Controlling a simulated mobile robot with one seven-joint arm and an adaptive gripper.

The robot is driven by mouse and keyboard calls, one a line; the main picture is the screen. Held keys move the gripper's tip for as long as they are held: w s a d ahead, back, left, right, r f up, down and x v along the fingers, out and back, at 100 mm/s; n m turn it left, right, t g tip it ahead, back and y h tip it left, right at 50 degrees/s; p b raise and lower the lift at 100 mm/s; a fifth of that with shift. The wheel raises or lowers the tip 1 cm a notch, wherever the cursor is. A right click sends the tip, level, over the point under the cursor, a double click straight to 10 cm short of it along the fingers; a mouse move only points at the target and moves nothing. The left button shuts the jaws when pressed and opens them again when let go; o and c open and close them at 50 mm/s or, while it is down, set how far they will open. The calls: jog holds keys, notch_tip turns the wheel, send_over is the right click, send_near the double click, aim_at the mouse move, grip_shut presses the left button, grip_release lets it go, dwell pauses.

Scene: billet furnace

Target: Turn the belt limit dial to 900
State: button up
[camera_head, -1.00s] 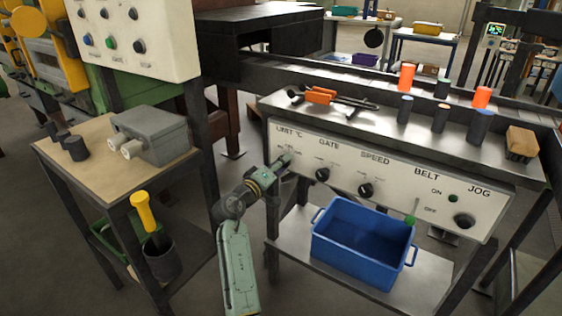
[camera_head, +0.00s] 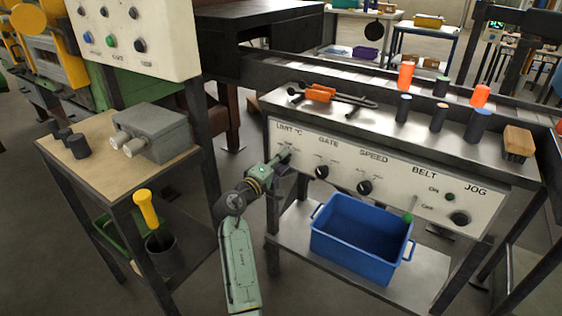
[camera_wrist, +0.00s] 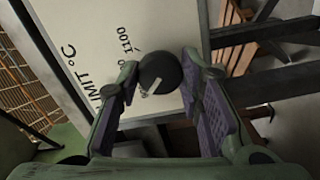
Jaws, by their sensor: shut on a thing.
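The limit dial (camera_wrist: 165,68) is a round black knob with a pale pointer mark, on the white panel (camera_wrist: 85,35) under the "LIMIT °C" lettering. In the wrist view, "1100" and part of another number show beside it; the rest of the scale is cut off or hidden. My gripper (camera_wrist: 160,80) has one finger on each side of the dial and is shut on it. In the head view my gripper (camera_head: 284,157) is at the panel's left end and hides the dial. I cannot read the exact setting.
Gate knob (camera_head: 321,172), speed knob (camera_head: 364,187), green-tipped belt lever (camera_head: 408,217) and jog knob (camera_head: 460,219) lie right along the panel. A blue crate (camera_head: 318,213) stands on the shelf below. A wooden-topped table (camera_head: 95,150) is left of my arm.

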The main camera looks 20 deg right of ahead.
jog(key=o, duration=1.2)
jog(key=shift+c, duration=0.2)
jog(key=shift+a, duration=0.1)
jog(key=v, duration=1.2)
